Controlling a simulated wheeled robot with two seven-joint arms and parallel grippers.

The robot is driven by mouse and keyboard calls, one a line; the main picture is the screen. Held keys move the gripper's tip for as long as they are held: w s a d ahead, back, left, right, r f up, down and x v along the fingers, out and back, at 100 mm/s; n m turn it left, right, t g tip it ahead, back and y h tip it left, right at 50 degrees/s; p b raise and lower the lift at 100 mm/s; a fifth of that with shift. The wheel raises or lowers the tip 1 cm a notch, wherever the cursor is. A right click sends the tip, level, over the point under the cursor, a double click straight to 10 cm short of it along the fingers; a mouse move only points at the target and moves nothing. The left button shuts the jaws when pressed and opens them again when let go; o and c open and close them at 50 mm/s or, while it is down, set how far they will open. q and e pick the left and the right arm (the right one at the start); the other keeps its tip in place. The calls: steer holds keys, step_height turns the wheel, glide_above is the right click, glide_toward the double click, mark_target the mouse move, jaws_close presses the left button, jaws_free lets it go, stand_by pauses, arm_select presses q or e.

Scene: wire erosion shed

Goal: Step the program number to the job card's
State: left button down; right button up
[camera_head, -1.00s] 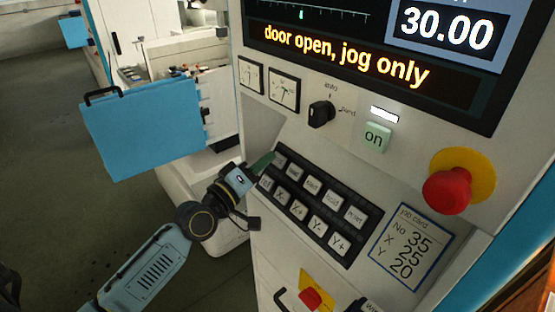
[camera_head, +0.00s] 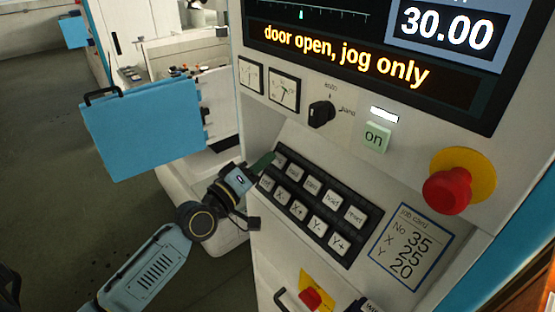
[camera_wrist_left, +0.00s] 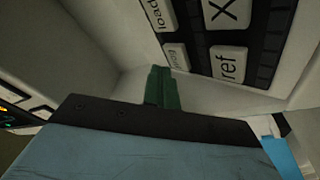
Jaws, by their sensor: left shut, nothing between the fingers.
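The keypad (camera_head: 322,224) is a black strip on the sloped panel with two rows of pale keys. The job card (camera_head: 409,246) at its right reads No 35, X 25, Y 20. The display (camera_head: 385,52) shows 30.00 and "door open, jog only"; no program number is readable. My left gripper (camera_head: 264,160) has its green fingers shut and empty at the keypad's upper left end. In the left wrist view the fingers (camera_wrist_left: 162,88) are beside the "prog" key (camera_wrist_left: 176,56); I cannot tell whether they touch it. My right gripper is out of view.
A red emergency button (camera_head: 447,192) on a yellow disc sticks out at the right. A mode knob (camera_head: 320,113) and a green "on" button (camera_head: 376,137) are above the keypad. A blue door panel (camera_head: 145,128) stands open at the left.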

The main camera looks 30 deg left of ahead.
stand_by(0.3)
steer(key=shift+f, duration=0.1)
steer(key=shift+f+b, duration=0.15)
steer(key=shift+b, duration=0.15)
stand_by(0.9)
stand_by(0.3)
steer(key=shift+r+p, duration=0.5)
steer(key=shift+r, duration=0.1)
stand_by(0.4)
stand_by(0.3)
